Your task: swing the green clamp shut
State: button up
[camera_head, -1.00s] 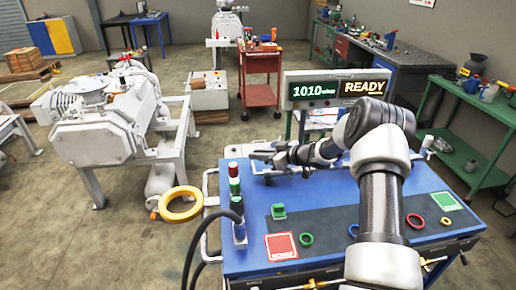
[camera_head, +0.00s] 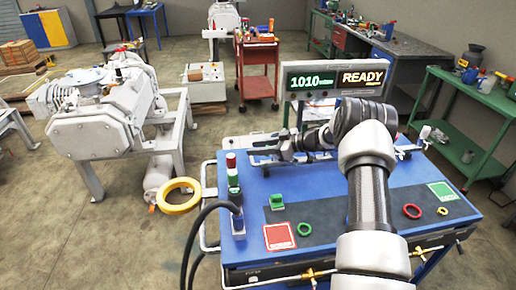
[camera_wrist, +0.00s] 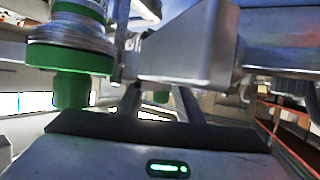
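In the wrist view a silver round fitting with a green band (camera_wrist: 72,57) stands at the upper left, with a green stub below it. I take this as part of the green clamp, but cannot tell how far it is swung. A grey metal block (camera_wrist: 190,48) fills the upper middle and hides what lies behind. My gripper (camera_head: 283,147) is low over the back of the blue table, pointing left. In the wrist view its body with a green light fills the bottom.
A signal tower (camera_head: 233,188) stands at the left edge. A display (camera_head: 335,80) reading READY stands behind my arm.

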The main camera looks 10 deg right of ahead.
jog(key=shift+d, duration=0.1)
jog(key=v, duration=1.7)
jog(key=shift+r+b, duration=0.2)
jog(key=shift+b, duration=0.1)
